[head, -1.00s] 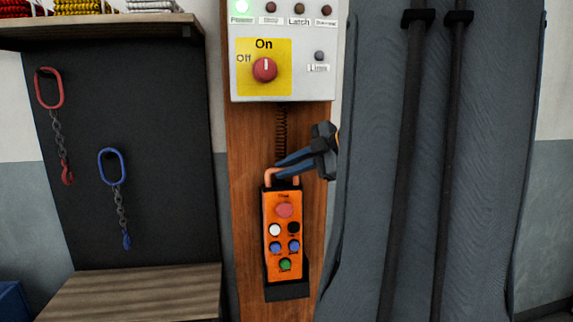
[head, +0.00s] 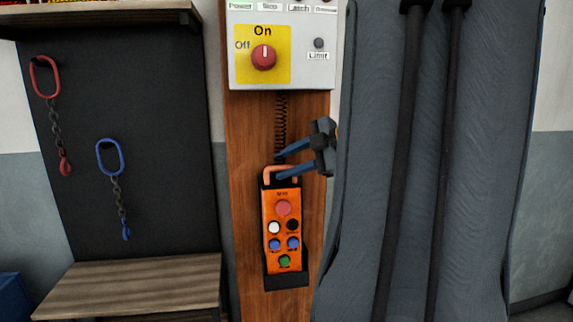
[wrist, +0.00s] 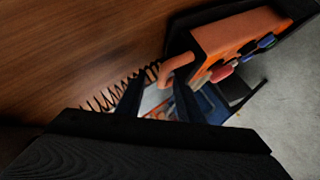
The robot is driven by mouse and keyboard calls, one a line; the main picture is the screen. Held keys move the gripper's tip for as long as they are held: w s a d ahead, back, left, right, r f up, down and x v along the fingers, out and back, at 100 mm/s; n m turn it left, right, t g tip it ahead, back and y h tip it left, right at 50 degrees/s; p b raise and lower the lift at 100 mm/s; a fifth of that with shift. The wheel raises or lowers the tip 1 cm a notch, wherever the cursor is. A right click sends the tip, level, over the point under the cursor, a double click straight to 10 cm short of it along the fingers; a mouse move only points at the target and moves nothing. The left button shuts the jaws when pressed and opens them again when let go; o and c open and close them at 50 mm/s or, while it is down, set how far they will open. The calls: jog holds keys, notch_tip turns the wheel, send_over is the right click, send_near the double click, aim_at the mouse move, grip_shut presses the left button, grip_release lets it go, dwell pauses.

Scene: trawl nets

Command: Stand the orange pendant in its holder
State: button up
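The orange pendant (head: 268,215) stands upright against the wooden board, its lower end in a black holder (head: 287,282). Its face carries a red button, a green button and several others, and a copper-coloured loop handle tops it. My gripper (head: 279,168) is at the handle from the right, its blue fingers spread apart. In the wrist view the fingers of my gripper (wrist: 158,100) are apart, with the handle (wrist: 178,66) of the pendant (wrist: 235,38) by their tips. I cannot tell whether a finger touches the handle.
A coiled black cable (head: 281,125) hangs above the pendant, below a control box (head: 240,70) with a red knob. A wooden bench (head: 140,285) stands to the left, under hanging red and blue chain slings. My grey arm column fills the right.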

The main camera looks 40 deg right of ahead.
jog(key=shift+f, duration=0.1)
jog(key=b+v, duration=0.1)
jog(key=v, duration=0.7)
